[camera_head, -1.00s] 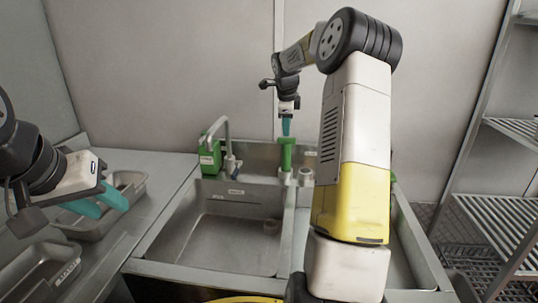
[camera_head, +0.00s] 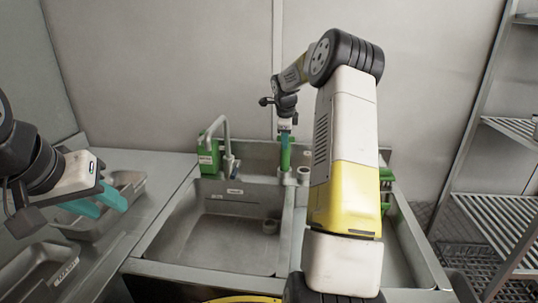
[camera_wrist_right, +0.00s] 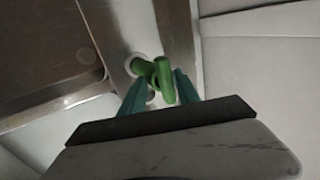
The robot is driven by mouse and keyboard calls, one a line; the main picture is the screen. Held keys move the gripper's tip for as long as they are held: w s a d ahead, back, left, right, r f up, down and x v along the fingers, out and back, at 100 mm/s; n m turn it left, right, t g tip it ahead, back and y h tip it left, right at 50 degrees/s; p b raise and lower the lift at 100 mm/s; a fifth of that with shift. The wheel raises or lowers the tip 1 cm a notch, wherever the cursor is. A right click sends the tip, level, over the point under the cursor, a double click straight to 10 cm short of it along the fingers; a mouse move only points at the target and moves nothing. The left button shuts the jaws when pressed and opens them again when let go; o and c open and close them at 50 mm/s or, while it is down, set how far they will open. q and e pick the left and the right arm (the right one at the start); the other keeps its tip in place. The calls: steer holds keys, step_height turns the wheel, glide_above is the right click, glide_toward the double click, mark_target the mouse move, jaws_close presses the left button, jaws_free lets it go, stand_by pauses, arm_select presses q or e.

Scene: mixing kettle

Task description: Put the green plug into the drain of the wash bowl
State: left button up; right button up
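The green plug (camera_head: 285,160) stands upright on the rear ledge between two sink bowls, its foot at a pale round holder. My right gripper (camera_head: 286,132) points down over it from behind my arm. In the right wrist view the plug's green handle (camera_wrist_right: 164,80) lies between the two teal fingers of my right gripper (camera_wrist_right: 160,82). A gap shows beside the handle, so the fingers look open around it. The left bowl (camera_head: 215,240) is empty except for a small round fitting (camera_head: 270,226) at its right side; I cannot read its label. My left gripper (camera_head: 105,203) hangs at the left; its fingertips' gap is unclear.
A tap (camera_head: 226,140) with a green box (camera_head: 208,158) stands behind the left bowl. A second pale round holder (camera_head: 304,176) is right beside the plug. My right arm hides much of the right bowl (camera_head: 402,245). Metal trays (camera_head: 128,180) lie on the left counter; shelves (camera_head: 495,215) stand right.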

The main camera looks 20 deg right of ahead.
steer(key=shift+s+f, duration=0.1)
jaws_close()
steer(key=shift+r, duration=3.6)
